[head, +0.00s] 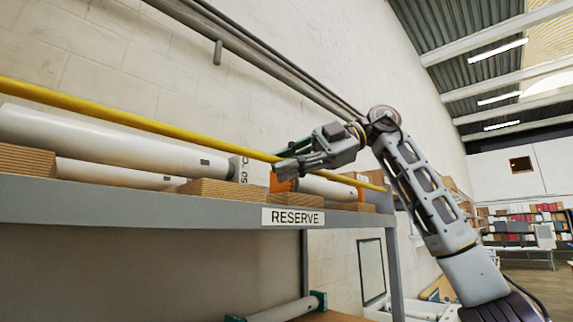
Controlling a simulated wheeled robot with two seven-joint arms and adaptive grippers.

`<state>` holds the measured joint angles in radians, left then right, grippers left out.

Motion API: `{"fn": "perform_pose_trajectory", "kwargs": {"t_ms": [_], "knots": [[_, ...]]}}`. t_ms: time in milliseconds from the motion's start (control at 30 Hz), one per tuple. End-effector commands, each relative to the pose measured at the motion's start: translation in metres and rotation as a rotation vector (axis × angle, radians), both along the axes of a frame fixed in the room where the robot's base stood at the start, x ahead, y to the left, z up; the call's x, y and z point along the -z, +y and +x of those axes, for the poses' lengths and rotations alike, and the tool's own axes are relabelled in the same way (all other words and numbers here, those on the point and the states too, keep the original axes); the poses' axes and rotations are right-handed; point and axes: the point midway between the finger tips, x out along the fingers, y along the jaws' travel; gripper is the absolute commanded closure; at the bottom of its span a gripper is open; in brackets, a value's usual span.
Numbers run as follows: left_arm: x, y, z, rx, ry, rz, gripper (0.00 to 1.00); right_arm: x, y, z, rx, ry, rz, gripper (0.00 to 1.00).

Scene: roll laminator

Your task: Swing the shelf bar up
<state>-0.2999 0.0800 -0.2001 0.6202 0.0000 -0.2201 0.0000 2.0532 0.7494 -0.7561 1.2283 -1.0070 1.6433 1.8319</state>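The shelf bar is a long yellow rod (130,121) running along the front of the upper shelf, from the left edge down toward the right. An orange part (280,184) shows just below the fingertips. My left gripper is not in view.
The grey shelf (120,208) carries white rolls (110,137) on wooden blocks (215,188) and a "RESERVE" label (293,217). Dark rails (262,55) run along the wall above. Another roll (282,311) lies below. Open room lies to the right, with distant bookshelves (520,219).

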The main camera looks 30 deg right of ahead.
Motion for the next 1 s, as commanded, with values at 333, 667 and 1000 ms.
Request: {"fn": "perform_pose_trajectory", "kwargs": {"t_ms": [333, 667, 1000], "knots": [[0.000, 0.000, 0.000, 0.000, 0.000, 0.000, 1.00, 0.000, 0.000, 0.000, 0.000, 0.000, 0.001, 0.65], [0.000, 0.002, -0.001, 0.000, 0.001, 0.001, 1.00, -0.003, -0.005, -0.002, 0.001, -0.001, 0.002, 0.65], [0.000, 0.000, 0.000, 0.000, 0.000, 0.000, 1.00, -0.018, -0.038, -0.013, 0.002, -0.002, 0.003, 0.65]]}}
